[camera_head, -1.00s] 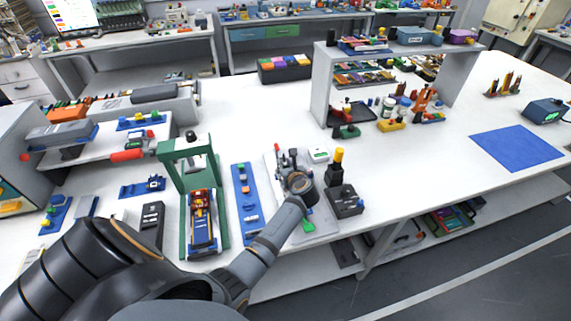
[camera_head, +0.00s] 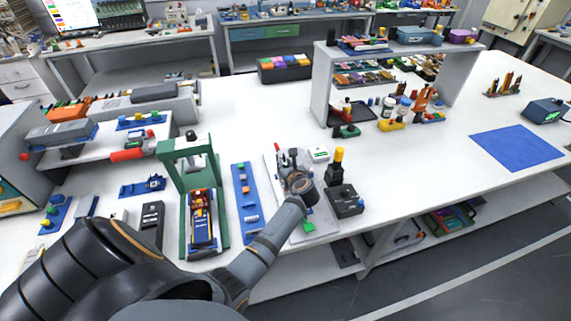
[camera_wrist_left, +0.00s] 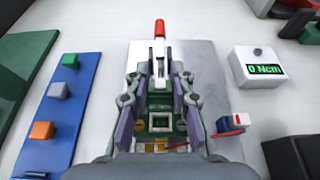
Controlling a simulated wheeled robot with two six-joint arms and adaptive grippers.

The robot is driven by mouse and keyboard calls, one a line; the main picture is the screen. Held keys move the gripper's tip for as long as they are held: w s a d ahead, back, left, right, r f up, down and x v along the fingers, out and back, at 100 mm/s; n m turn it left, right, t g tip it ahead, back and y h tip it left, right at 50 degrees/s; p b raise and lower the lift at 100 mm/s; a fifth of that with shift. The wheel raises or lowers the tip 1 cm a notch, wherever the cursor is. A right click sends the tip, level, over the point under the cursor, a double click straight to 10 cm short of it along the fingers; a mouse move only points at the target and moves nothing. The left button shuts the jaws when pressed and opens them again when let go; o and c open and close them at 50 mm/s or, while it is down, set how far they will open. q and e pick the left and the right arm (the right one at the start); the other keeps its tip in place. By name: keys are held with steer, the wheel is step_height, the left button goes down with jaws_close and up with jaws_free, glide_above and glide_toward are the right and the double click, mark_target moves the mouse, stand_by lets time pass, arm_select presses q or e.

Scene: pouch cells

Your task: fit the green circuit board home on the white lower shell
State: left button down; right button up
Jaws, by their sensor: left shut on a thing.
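The green circuit board (camera_wrist_left: 161,123) lies between the fingers of my left gripper (camera_wrist_left: 160,92), which is shut on it, over a grey plate (camera_wrist_left: 208,72). In the head view my left gripper (camera_head: 288,168) is low over the same plate. A white part, perhaps the lower shell (camera_wrist_left: 136,55), shows just beyond the fingertips; most of it is hidden, and I cannot tell whether the board is seated in it. A clamp with a red handle (camera_wrist_left: 159,29) stands beyond the fingertips. My right gripper is not in view.
A white meter (camera_wrist_left: 257,67) reading "0 Ncm" stands right of the plate. A blue strip (camera_wrist_left: 58,115) with coloured blocks lies left. A dark box (camera_head: 345,201) is close on the right, and a green press frame (camera_head: 183,150) stands left.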

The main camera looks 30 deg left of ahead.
arm_select(q)
steer(key=shift+f+b, duration=0.8)
steer(key=shift+f, duration=0.2)
steer(key=c, duration=1.1)
jaws_free()
steer(key=shift+s+d, duration=0.1)
steer(key=shift+d, duration=0.05)
steer(key=v, duration=0.7)
steer(key=shift+s+r, duration=0.1)
